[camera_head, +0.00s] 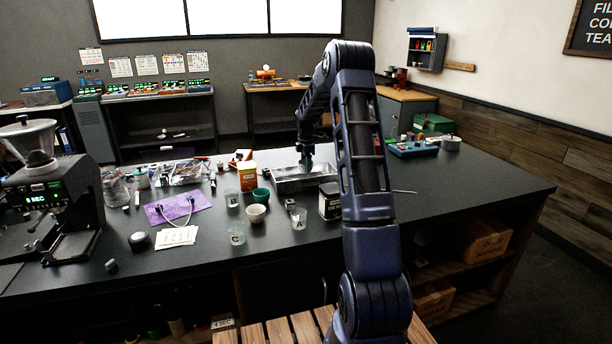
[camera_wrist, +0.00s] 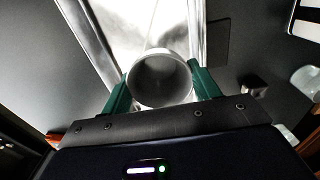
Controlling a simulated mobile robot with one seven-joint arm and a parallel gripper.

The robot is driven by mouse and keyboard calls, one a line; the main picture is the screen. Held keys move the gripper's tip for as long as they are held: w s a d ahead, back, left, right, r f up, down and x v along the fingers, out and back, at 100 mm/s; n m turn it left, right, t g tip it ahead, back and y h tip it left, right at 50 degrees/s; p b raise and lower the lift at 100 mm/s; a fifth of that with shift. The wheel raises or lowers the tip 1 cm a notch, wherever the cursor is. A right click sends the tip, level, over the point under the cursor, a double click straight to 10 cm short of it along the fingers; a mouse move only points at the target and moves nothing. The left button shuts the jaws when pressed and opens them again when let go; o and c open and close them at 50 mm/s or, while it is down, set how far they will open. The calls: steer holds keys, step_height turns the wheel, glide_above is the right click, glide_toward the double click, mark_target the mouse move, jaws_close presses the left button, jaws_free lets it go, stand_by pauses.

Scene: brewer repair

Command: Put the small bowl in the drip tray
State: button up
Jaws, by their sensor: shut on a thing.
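The small bowl (camera_wrist: 160,82) is a round, pale grey vessel seen from above in the wrist view, with its open mouth facing the camera. My gripper (camera_wrist: 159,80) is shut on it, a green finger on each side. The drip tray (camera_wrist: 88,28) is a shiny metal pan beyond and below the bowl. In the head view, my gripper (camera_head: 307,164) points down over the drip tray (camera_head: 292,187) on the counter. The bowl is hard to make out there, and I cannot tell whether it touches the tray floor.
The counter's right side (camera_head: 470,190) is mostly clear.

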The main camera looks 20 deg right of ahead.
steer(key=shift+f, duration=2.7)
steer(key=shift+f, duration=0.1)
steer(key=o, duration=0.7)
